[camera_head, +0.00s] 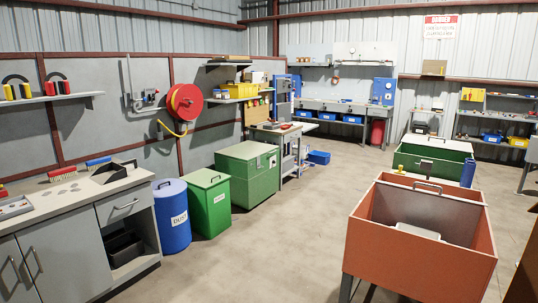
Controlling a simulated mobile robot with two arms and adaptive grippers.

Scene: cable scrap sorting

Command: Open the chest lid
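A green chest (247,175) stands on the floor left of centre, near the grey wall. Its lid (243,151) looks shut, and a small pale fitting (272,160) shows on its right side. Neither of my grippers is in view, so nothing of mine is seen touching the chest. The back of the chest is hidden.
A green bin (210,207) and a blue drum (172,218) stand in front of the chest. A grey workbench (75,245) fills the left. An open orange box on legs (410,262) and another green box (445,147) stand right. The middle floor is clear.

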